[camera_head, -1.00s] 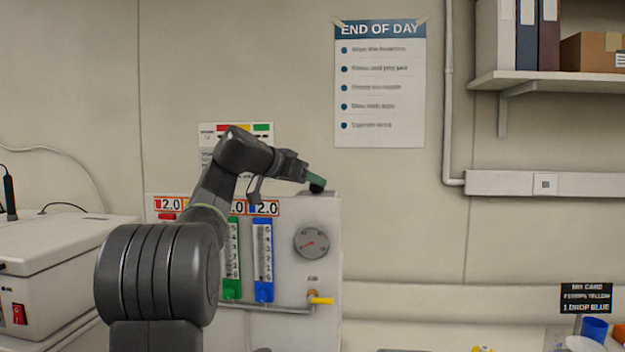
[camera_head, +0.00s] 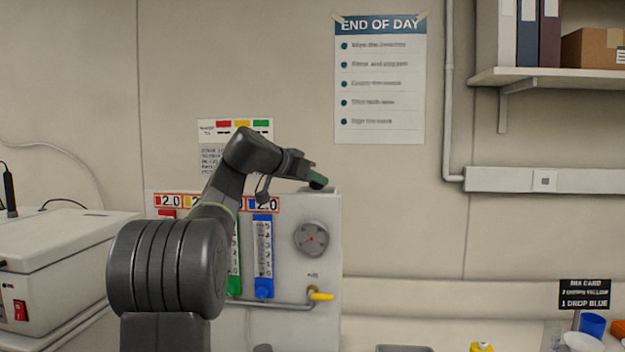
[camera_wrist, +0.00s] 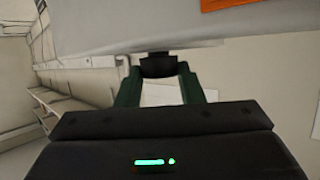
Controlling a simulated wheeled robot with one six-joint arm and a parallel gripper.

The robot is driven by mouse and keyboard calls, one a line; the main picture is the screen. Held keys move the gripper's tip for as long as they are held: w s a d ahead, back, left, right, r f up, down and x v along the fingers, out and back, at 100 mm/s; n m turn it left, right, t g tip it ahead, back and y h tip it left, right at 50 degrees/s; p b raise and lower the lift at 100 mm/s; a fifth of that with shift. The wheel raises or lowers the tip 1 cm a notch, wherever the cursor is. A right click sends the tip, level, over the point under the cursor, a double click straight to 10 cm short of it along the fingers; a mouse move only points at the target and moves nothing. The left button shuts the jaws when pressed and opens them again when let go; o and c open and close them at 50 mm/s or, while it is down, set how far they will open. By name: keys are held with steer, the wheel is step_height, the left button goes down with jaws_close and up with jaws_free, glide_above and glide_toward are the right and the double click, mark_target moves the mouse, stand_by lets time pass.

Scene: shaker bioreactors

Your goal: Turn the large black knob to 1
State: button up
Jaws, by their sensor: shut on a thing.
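My gripper (camera_head: 318,181) is at the top right of the white flow panel (camera_head: 325,270), its green fingers angled down to the right. In the wrist view, my green fingers (camera_wrist: 157,84) are shut on a black knob (camera_wrist: 158,66), with one finger on each side of it. In the head view the knob is mostly hidden by my fingers.
A white machine (camera_head: 50,250) stands at left. A shelf (camera_head: 560,77) is at upper right.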

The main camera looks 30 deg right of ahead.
steer(key=shift+s, duration=0.1)
steer(key=shift+s+d+n+t+y, duration=0.15)
steer(key=shift+n+t+y, duration=0.15)
steer(key=shift+n+t, duration=0.75)
steer(key=shift+s+r+n+t+y, duration=0.15)
steer(key=shift+n+t+y, duration=0.25)
steer(key=shift+n+t, duration=0.45)
steer(key=n+t+y+p, duration=0.2)
steer(key=n+t+p, duration=0.1)
steer(key=p, duration=0.2)
steer(key=shift+d+r, duration=0.1)
steer(key=shift+t+y+p, duration=0.3)
steer(key=shift+p, duration=0.15)
steer(key=shift+f+n+y+p, duration=0.2)
steer(key=shift+n+y+p, duration=0.1)
steer(key=shift+n, duration=0.2)
steer(key=o, duration=1)
